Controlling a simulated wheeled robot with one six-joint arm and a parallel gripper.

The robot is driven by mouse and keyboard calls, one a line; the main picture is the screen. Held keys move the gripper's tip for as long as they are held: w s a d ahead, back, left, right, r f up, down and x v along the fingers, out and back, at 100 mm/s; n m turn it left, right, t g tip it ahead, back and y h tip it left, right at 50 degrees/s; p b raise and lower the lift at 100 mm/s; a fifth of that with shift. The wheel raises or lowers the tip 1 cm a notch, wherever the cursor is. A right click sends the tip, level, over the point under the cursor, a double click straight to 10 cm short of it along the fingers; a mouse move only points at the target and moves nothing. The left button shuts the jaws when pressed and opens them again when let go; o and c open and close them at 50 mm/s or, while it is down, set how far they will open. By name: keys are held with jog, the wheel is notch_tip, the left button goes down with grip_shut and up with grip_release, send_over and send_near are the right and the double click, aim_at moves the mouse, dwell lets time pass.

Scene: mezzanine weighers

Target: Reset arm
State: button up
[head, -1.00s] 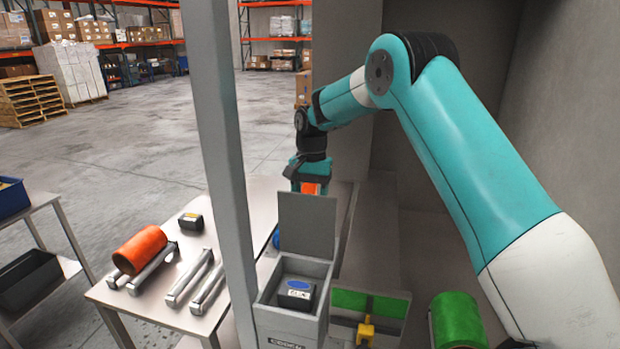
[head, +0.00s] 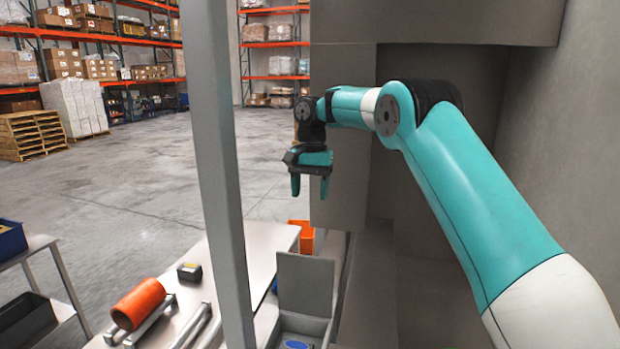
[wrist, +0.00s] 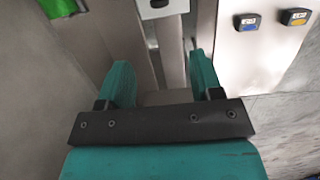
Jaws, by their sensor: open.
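My gripper (head: 310,185) hangs fingers-down in the head view, in the air above the far end of the table. Its two teal fingers are apart with nothing between them. In the wrist view the gripper (wrist: 160,85) also shows open and empty, with the grey bin and the table below. My arm reaches in from the right, with its elbow high beside the grey wall.
The table (head: 255,245) holds an orange cylinder (head: 138,304) on metal rails and a small dark device (head: 189,272). An orange bin (head: 302,236) stands at the far end. A lidded grey box (head: 305,283) is nearer. A grey post (head: 218,160) rises at left.

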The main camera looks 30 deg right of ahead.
dwell(0.6)
jog(key=s+a+f+n+y+b, duration=0.1)
jog(key=s+a+f+n+b, duration=0.1)
jog(key=s+a+n+b, duration=0.4)
jog(key=s+a+f+n+y+b, duration=0.15)
jog(key=s+a+b, duration=0.25)
jog(key=s+a, duration=0.5)
jog(key=s+a+f+n+b, duration=0.1)
jog(key=s+f+n+b, duration=0.2)
jog(key=s, duration=0.9)
jog(key=s+f+n+t+b, duration=0.1)
jog(key=s+f+n+b, duration=0.3)
jog(key=s+f, duration=0.5)
jog(key=s+n, duration=0.1)
jog(key=s, duration=0.1)
jog(key=shift+s+a+y, duration=0.35)
jog(key=shift+s+a, duration=0.05)
